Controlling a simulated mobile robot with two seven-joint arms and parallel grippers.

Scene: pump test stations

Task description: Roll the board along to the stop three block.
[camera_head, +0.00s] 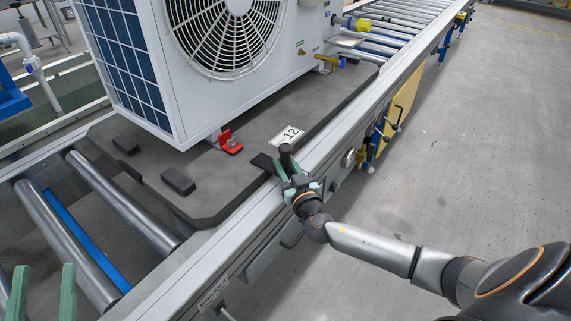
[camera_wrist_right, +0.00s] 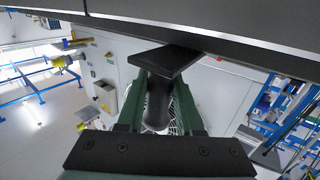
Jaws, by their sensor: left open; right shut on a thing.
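The board (camera_head: 235,185) is a dark grey slab with a "12" label, lying on the roller track. It carries a large white pump unit (camera_head: 180,110) with a round fan grille. My right gripper (camera_head: 287,163) is at the board's near right edge, shut on a black handle (camera_wrist_right: 158,105) that has a flat square top in the right wrist view. My left gripper (camera_head: 43,290) is at the bottom left corner, its two green fingers apart and empty. I cannot pick out a block marked three.
Bare rollers (camera_head: 125,205) lie at the lower left, and more rollers (camera_head: 400,15) run on behind the unit. A metal side rail (camera_head: 340,130) borders the track. A red clip (camera_head: 230,142) and black pads (camera_head: 178,181) sit on the board. The floor at right is clear.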

